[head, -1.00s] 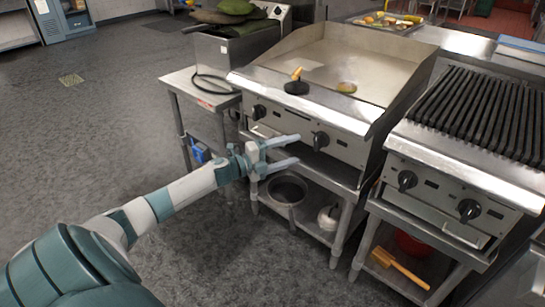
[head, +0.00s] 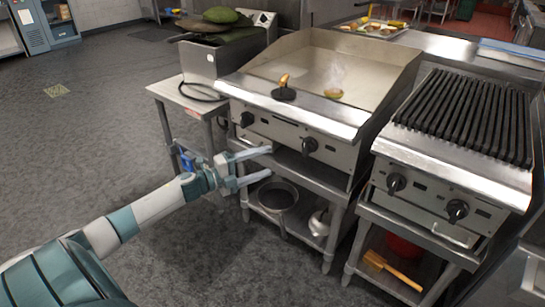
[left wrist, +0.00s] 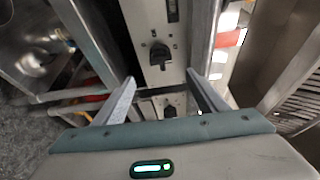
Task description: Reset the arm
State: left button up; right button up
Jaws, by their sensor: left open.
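My left arm comes in from the left in the head view. Its gripper (head: 262,165) is open and empty, in front of the griddle's lower front, below the knobs. In the left wrist view the two fingers (left wrist: 160,95) are spread wide, with a black knob on a steel panel (left wrist: 158,53) seen between and beyond them. I cannot tell whether the fingers touch anything. My right gripper is not in view.
A char grill (head: 470,115) stands to the right. A pot (head: 277,197) sits on the shelf below. Open floor (head: 90,140) lies to the left.

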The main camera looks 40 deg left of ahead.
pick_arm(q)
jog(key=s+d+f+n+g+y+p, duration=0.1)
jog(key=s+d+f+n+y+p, duration=0.25)
jog(key=f, duration=0.55)
jog(key=s+d+f+n+g+y+p, duration=0.1)
jog(key=s+d+f+n+g, duration=0.1)
jog(key=s+f+n, duration=0.55)
jog(key=s+d+f+n+g+y+p, duration=0.1)
jog(key=s+d+f+n+y+p, duration=0.15)
jog(key=f, duration=0.85)
jog(key=s+d+f+n+g+p, duration=0.2)
jog(key=s+d+f, duration=0.5)
jog(key=s+d, duration=0.4)
jog(key=s+d+f+n+g+p, duration=0.3)
jog(key=s+d+f+n+g, duration=0.2)
jog(key=s+d, duration=0.6)
notch_tip(320, 180, down, 2)
jog(key=shift+s+d+f+h, duration=0.2)
jog(key=shift+s+h, duration=0.2)
jog(key=shift+s, duration=0.35)
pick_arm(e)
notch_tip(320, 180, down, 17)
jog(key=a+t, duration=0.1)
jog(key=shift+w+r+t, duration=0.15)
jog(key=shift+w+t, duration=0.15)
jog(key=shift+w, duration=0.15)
